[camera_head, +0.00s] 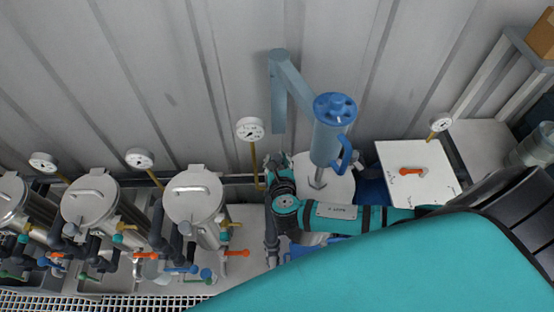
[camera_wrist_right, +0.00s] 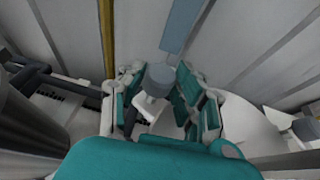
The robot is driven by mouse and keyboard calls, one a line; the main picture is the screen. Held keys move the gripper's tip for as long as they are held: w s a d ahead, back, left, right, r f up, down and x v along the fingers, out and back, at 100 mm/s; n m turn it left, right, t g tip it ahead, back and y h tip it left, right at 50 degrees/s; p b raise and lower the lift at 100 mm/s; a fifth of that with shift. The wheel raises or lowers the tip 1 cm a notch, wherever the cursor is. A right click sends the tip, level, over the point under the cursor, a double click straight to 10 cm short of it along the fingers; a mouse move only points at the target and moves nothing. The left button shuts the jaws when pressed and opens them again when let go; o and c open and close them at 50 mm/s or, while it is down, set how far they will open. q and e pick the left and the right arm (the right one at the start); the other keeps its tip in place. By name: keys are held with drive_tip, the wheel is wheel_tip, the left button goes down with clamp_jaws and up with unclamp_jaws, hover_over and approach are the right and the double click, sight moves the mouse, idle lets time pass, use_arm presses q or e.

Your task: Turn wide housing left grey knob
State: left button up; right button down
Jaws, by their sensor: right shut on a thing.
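My right gripper (camera_head: 280,172) is at the left side of a wide white-topped housing (camera_head: 335,195), below the blue canister. In the right wrist view its teal fingers (camera_wrist_right: 160,100) stand on both sides of a grey knob (camera_wrist_right: 158,76), which has a pale part just below it. The gripper is shut on this knob. In the head view the knob is hidden by my gripper and wrist. My left gripper is in neither view.
A blue canister (camera_head: 328,130) on a blue-grey bracket (camera_head: 278,90) hangs close to my right gripper. A gauge (camera_head: 250,129) on a brass stem stands left of it. Several steel vessels (camera_head: 193,197) with valves stand further left. A white box (camera_head: 415,170) with an orange handle is on the right.

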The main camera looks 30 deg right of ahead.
drive_tip(key=shift+m+h, duration=0.3)
drive_tip(key=m+g+h, duration=0.1)
drive_tip(key=m+h, duration=0.1)
drive_tip(key=m+g+h, duration=0.2)
drive_tip(key=shift+w+a, duration=0.15)
drive_tip(key=shift+a, duration=0.2)
drive_tip(key=m+g+h, duration=0.1)
drive_tip(key=m+g, duration=0.1)
drive_tip(key=m+g+h, duration=0.1)
drive_tip(key=m, duration=0.1)
drive_tip(key=shift+w+g+h, duration=0.2)
drive_tip(key=shift+g+h, duration=0.1)
drive_tip(key=shift+g, duration=0.1)
drive_tip(key=m+g+b, duration=0.1)
drive_tip(key=g, duration=0.1)
drive_tip(key=m+g+h+b, duration=0.1)
drive_tip(key=m, duration=0.1)
drive_tip(key=shift+w+a+g, duration=0.1)
drive_tip(key=shift+w+g, duration=0.1)
drive_tip(key=shift+g, duration=0.2)
drive_tip(key=shift+w+m+g+b, duration=0.1)
drive_tip(key=shift+m+g+b, duration=0.85)
drive_tip(key=shift+m+g, duration=0.65)
drive_tip(key=shift+r, duration=0.1)
drive_tip(key=c, duration=0.9)
unclamp_jaws()
drive_tip(key=shift+c, duration=0.2)
